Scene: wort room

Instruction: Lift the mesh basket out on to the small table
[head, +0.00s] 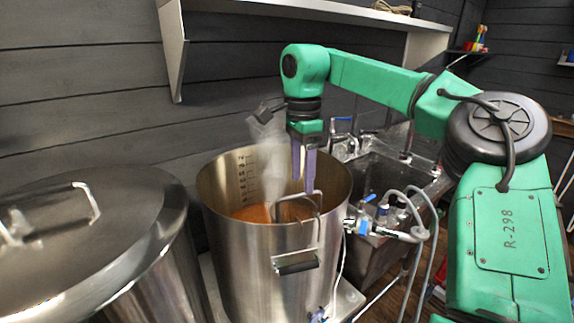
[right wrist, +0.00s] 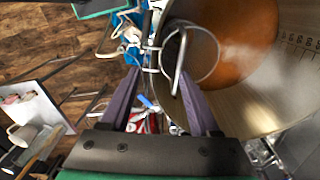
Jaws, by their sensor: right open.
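A tall steel kettle (head: 222,193) stands open in the middle of the head view, with orange-brown contents and steam rising. A bent metal handle (head: 281,199), apparently the mesh basket's, stands up inside its near right side; the mesh itself cannot be made out. The handle (right wrist: 183,62) also shows in the right wrist view, close to one fingertip. My right gripper (head: 303,187) points down over the kettle, open, its purple fingertips at the handle's top. I cannot tell whether the handle lies between them. A small white-topped table (right wrist: 37,108) shows at left in the right wrist view. My left gripper is out of view.
A lidded steel vessel (head: 85,250) stands left of the kettle. A sink (head: 378,180) is behind and right. Hoses and a valve fitting (head: 385,228) sit at the kettle's right side. A mug (right wrist: 22,134) and other items occupy the small table.

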